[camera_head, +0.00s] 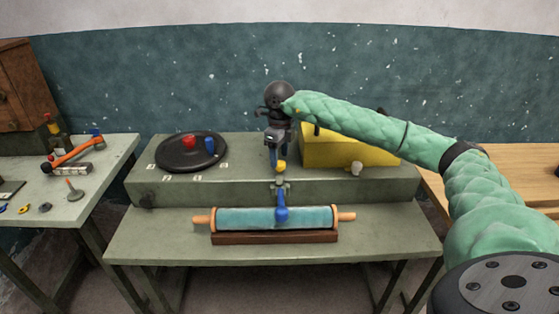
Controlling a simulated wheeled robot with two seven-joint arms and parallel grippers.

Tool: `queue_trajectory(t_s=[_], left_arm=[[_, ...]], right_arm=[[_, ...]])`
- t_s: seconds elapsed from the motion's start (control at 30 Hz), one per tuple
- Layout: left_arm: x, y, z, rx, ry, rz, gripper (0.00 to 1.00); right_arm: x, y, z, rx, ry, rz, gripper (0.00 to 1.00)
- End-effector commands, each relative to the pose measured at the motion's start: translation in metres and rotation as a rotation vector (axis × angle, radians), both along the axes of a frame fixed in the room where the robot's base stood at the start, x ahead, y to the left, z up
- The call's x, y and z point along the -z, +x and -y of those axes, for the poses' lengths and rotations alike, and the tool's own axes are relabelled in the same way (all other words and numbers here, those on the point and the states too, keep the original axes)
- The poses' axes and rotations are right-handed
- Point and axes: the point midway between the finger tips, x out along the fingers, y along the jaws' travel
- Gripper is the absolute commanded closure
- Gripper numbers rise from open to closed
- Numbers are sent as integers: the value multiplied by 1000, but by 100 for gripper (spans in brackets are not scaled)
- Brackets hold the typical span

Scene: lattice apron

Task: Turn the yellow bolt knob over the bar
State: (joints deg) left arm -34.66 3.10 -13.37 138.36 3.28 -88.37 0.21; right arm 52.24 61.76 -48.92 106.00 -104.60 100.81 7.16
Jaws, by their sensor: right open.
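The small yellow bolt knob (281,167) sits at the front top edge of the grey-green raised step, near the middle. Below it a small metal fitting (281,184) is on the step's front face, and a blue handle-like piece (282,207) hangs below that in front of the rolling pin. I cannot clearly tell which part is the bar. My right gripper (278,160) points down just above and behind the yellow knob, open. Whether its fingers touch the knob is too small to tell. My left gripper is not in view.
A black disc (171,157) with red (189,142) and blue (210,145) knobs lies left on the step. A yellow box (330,154) stands right, under my forearm. A blue rolling pin (245,218) rests on a brown cradle (240,238) in front. Tools lie on the left table (85,203).

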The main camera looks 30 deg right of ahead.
Motion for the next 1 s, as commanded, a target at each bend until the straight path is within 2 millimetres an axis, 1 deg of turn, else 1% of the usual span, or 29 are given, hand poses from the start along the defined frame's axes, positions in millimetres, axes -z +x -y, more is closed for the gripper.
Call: queue_trajectory(t_s=[0.1, 0.2, 0.3, 0.4, 0.57, 1.0], left_arm=[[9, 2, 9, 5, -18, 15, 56], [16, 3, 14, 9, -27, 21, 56], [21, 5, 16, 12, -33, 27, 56], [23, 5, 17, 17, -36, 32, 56], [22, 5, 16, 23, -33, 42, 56], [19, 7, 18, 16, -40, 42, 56]], right_arm=[[-18, 1, 0, 0, 1, 3, 44], [-33, 1, 0, 0, -1, 3, 44], [-45, 1, 0, 0, 0, 2, 44], [-52, 0, 0, 0, 1, 2, 44], [-56, 0, 0, 0, 0, 0, 44], [-56, 0, 0, -2, 0, 0, 44]])
